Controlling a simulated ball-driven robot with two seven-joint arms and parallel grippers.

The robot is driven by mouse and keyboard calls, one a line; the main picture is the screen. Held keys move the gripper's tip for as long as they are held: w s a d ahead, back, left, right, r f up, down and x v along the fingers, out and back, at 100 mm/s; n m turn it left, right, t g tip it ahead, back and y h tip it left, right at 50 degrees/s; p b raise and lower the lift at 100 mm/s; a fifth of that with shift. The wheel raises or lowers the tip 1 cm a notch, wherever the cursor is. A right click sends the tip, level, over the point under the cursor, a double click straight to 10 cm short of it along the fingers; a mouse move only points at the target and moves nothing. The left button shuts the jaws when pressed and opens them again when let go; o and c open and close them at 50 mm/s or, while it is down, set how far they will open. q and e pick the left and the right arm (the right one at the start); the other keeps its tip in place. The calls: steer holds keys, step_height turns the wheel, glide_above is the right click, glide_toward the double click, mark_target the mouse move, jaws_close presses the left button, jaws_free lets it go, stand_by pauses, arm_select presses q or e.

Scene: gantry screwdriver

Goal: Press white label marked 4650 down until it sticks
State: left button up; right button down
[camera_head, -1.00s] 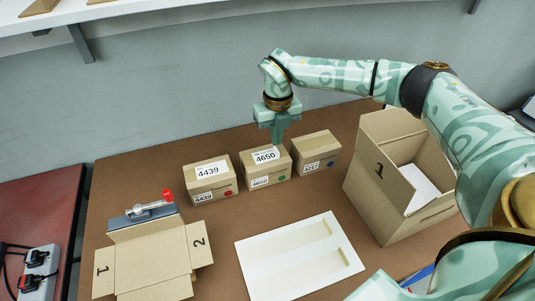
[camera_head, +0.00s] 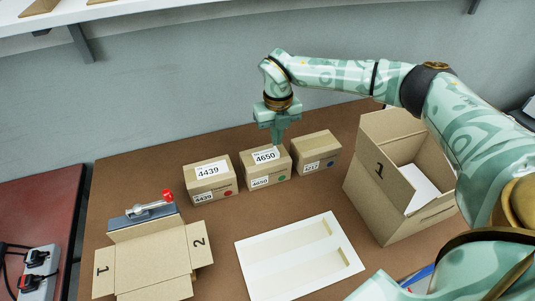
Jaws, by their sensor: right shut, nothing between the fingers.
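The white label marked 4650 (camera_head: 265,156) lies on the top of the middle small cardboard box (camera_head: 259,182). The same number is printed on the box's front, beside a green dot. My right gripper (camera_head: 278,143) points down at the back right edge of the label. It is shut with nothing in it. Its tips are at or just above the box top; I cannot tell whether they touch. The label looks flat. My left gripper is not in view.
A box marked 4439 (camera_head: 211,190) stands to the left, and a box marked 4217 (camera_head: 315,165) to the right. An open carton marked 1 (camera_head: 366,196) stands at right. A white sheet with strips (camera_head: 275,269) lies in front. A tape dispenser (camera_head: 143,217) and open carton (camera_head: 152,262) are at left.

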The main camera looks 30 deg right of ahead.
mark_target(276, 153)
arm_select(q)
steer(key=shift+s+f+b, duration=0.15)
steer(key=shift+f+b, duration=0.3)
steer(key=shift+b, duration=0.05)
arm_select(e)
steer(key=shift+f, duration=1.75)
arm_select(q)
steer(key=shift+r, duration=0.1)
arm_select(e)
steer(key=shift+r, duration=0.1)
